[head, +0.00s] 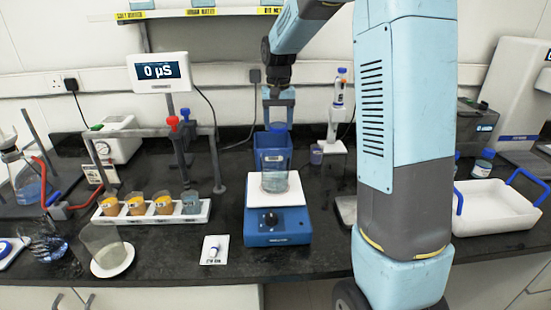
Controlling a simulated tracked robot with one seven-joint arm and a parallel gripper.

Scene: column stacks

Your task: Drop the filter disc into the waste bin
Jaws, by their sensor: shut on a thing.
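My gripper (278,118) hangs at the back middle of the bench, pointing down, over a blue open-topped bin (263,141) with a pale label, which looks like the waste bin. The gripper is shut on a small blue thing (278,127), which I take for the filter disc. It shows low between the fingers, at about the height of the bin's rim. I cannot tell whether it is above the opening or just inside it. The bin's lower front is hidden by a glass beaker.
The glass beaker (275,182) stands on a blue hotplate stirrer (277,226) in front of the bin. A rack of cups (152,214) and a stand (218,165) are to the left. A pipette stand (335,148) is close on the right. A white tray (495,222) lies far right.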

